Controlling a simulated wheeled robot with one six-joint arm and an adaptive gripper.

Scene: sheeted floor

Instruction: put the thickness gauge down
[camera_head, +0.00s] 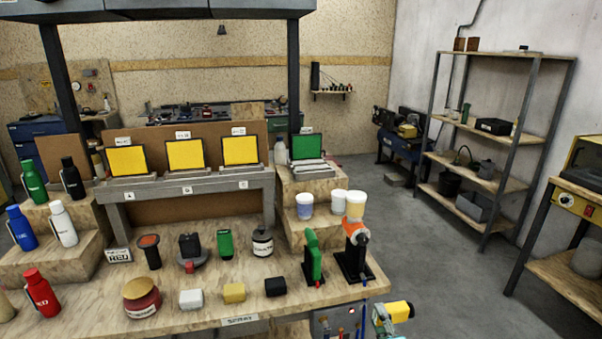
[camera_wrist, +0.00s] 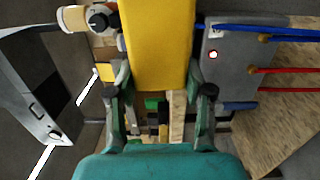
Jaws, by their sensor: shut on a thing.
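The thickness gauge (camera_head: 399,310), a yellow body, is at the lower right in the head view, beyond the right front corner of the wooden bench (camera_head: 180,322). My teal gripper (camera_head: 386,313) is shut on it. In the wrist view the gauge (camera_wrist: 158,45) is a large yellow shape between the fingers of my gripper (camera_wrist: 162,88). Its far end runs out of the top of the picture. No support is visible under it; it appears held in the air.
A green tool (camera_head: 314,258) and an orange-tipped tool (camera_head: 355,250) stand in black holders near the bench corner. White, yellow (camera_head: 234,292) and black blocks line the front edge. Cups (camera_head: 355,204) stand on a step behind. Floor (camera_head: 430,240) right of the bench is clear.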

